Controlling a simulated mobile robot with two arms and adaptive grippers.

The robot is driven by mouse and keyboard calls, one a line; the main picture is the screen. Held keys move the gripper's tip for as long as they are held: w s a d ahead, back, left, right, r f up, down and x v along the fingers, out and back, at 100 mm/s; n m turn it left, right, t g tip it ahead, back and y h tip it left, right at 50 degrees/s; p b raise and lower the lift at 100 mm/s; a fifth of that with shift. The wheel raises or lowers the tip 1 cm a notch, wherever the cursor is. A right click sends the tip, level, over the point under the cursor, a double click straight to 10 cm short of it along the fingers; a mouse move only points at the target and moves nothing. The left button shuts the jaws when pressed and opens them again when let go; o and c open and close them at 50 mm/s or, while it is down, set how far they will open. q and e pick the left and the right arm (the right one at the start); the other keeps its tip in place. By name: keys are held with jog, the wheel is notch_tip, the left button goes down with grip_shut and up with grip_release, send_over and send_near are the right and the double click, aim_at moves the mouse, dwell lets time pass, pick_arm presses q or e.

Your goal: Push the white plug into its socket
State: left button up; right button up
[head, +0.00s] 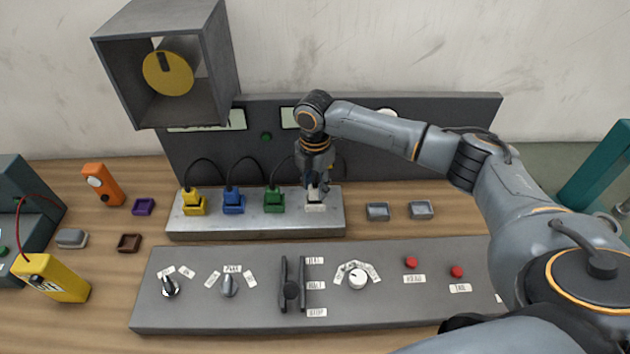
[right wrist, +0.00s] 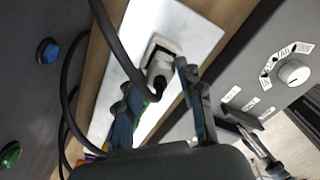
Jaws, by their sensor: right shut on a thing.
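The white plug (head: 316,196) is at the right end of the pale metal socket strip (head: 255,222), right of the other plugs. In the right wrist view the white plug (right wrist: 160,66) with its black cable stands at a white socket (right wrist: 164,42). How deep it sits in the socket I cannot tell. My right gripper (head: 315,187) reaches down from above and is shut on the white plug. Its two fingers flank the plug in the right wrist view (right wrist: 160,88).
Yellow (head: 194,203), blue (head: 233,203) and green (head: 274,201) plugs stand left on the same strip, with black cables arching behind. A grey control panel (head: 205,318) with knobs and a lever lies in front. Two small grey trays (head: 378,212) are to the right.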

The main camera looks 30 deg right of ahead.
jog(key=shift+f, duration=0.15)
jog(key=o, duration=1.2)
jog(key=shift+c, duration=0.2)
notch_tip(320, 180, up, 12)
jog(key=b, duration=0.3)
jog(key=shift+r, duration=0.2)
jog(key=shift+f, duration=0.1)
